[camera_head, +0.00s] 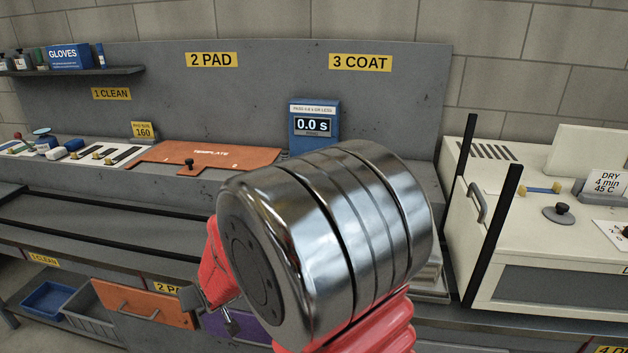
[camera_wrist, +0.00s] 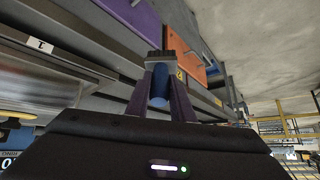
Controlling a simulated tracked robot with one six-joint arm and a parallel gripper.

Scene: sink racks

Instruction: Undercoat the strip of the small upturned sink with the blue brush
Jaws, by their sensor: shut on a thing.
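My gripper (camera_wrist: 160,90) shows in the wrist view, with its two fingers closed around a blue brush (camera_wrist: 158,84). The brush's blue handle lies between the fingers and its dark, wide head sticks out past the tips. In the head view my own arm fills the middle and hides most of the gripper and the brush. I cannot make out the small upturned sink or its strip in either view.
An orange template (camera_head: 205,156) and a blue timer reading 0.0 s (camera_head: 314,125) are on the grey bench. An orange drawer (camera_head: 140,303) and blue bin (camera_head: 48,300) are below. A white dryer cabinet (camera_head: 560,215) with black posts stands right.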

